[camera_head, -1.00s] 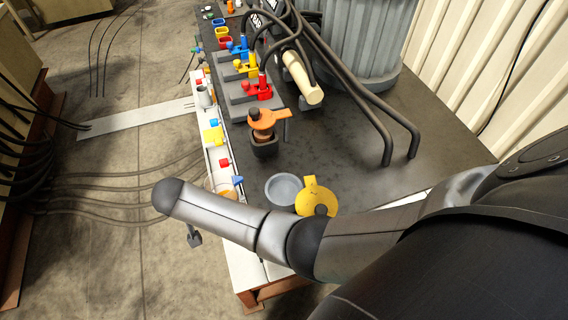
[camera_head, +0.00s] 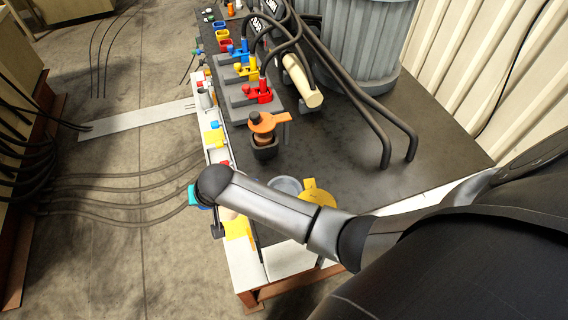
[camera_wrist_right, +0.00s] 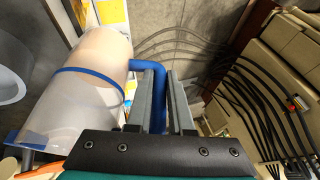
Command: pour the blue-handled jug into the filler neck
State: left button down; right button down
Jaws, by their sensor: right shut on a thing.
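The jug (camera_wrist_right: 85,95) is pale and translucent, with a blue band and a blue handle. In the right wrist view it fills the left side. My right gripper (camera_wrist_right: 163,85) is shut on the blue handle (camera_wrist_right: 152,68). In the head view my right forearm hides most of the jug and the gripper. I cannot tell how far the jug is tilted. A grey round opening (camera_head: 286,185), seemingly the filler neck, sits on the dark bench beside a yellow cap (camera_head: 318,193), partly behind my forearm. A grey ring (camera_wrist_right: 12,68) shows left of the jug. My left gripper is not in view.
An orange-handled item (camera_head: 265,124) stands behind the opening in a dark holder. The bench (camera_head: 340,150) is clear right of the orange item. A yellow block (camera_head: 238,228) lies at the white edge strip.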

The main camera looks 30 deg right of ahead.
jog(key=shift+s+d+r+t+y, duration=0.25)
jog(key=shift+d+r+t+y, duration=0.15)
jog(key=shift+d+r+y, duration=0.5)
jog(key=shift+s+d+m+y+b, duration=0.15)
jog(key=shift+d+m+y+b, duration=0.25)
jog(key=shift+d+y+b, duration=0.2)
jog(key=y+b, duration=0.1)
jog(key=b, duration=0.2)
jog(key=shift+s+d+r+t, duration=0.1)
jog(key=shift+d+r+t, duration=0.2)
jog(key=shift+d+t, duration=0.1)
jog(key=shift+r+y+b, duration=0.25)
jog(key=shift+y+b, duration=0.05)
jog(key=shift+b, duration=0.05)
jog(key=shift+r, duration=0.35)
jog(key=shift+d, duration=0.1)
jog(key=shift+s+d+r+m+t+y+b, duration=0.15)
jog(key=shift+r+m+t+y+b, duration=0.25)
jog(key=shift+r+y+b, duration=0.85)
jog(key=shift+d+f+h+b, duration=0.2)
jog(key=shift+f+h+b, duration=0.05)
jog(key=shift+h+b, duration=0.25)
